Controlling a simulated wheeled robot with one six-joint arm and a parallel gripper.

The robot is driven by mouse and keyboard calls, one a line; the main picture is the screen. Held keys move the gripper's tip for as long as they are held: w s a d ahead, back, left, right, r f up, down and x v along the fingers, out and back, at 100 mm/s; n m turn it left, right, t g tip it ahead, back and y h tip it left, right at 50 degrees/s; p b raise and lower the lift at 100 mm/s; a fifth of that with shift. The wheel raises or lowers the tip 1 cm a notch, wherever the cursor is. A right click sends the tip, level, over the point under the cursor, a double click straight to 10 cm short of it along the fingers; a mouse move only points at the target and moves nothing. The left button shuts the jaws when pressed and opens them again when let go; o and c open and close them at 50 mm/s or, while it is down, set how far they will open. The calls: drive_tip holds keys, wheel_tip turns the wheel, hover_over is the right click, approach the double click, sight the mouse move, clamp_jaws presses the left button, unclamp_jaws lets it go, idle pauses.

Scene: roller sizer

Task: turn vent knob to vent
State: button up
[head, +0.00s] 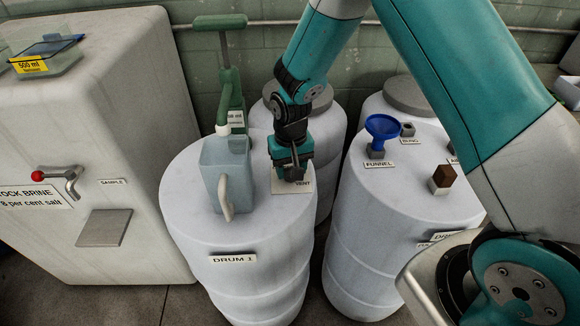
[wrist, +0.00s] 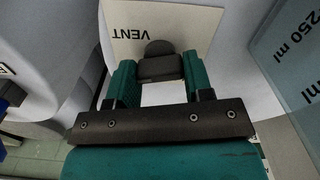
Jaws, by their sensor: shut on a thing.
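The vent knob (wrist: 158,62) is a dark, rounded knob in front of a pale plate (wrist: 128,22) marked VENT, seen in the wrist view. My gripper (wrist: 160,75) has its two green fingers on either side of the knob, shut on it. In the head view my gripper (head: 292,172) points down onto the top of the white drum labelled DRUM 1 (head: 250,275), at the VENT plate (head: 304,187). The knob is hidden behind my gripper there. Which way the knob is set cannot be told.
A grey-blue jug (head: 226,165) stands close left of my gripper, with a green hand pump (head: 230,85) behind it. A second drum at right carries a blue funnel (head: 382,128) and a brown block (head: 442,178). A large white tank (head: 110,140) stands at left.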

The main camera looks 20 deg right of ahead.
drive_tip(key=shift+w+r+m, duration=0.1)
drive_tip(key=shift+m, duration=1.2)
drive_tip(key=o, duration=0.9)
wheel_tip(320, 180, up, 17)
drive_tip(key=shift+r+b, duration=0.2)
drive_tip(key=shift+b, duration=0.55)
drive_tip(key=s+a+r+n+y, duration=0.1)
drive_tip(key=s+r+n, duration=0.1)
drive_tip(key=s, duration=0.6)
drive_tip(key=s+a+r+n+y, duration=0.1)
drive_tip(key=s+a+r+n, duration=0.1)
drive_tip(key=s+n, duration=0.3)
drive_tip(key=s+a+r+n+y, duration=0.1)
drive_tip(key=s+r+n+y, duration=0.1)
drive_tip(key=s, duration=1)
drive_tip(key=shift+a+r+n, duration=0.2)
drive_tip(key=shift+a+n, duration=0.2)
drive_tip(key=shift+n, duration=0.4)
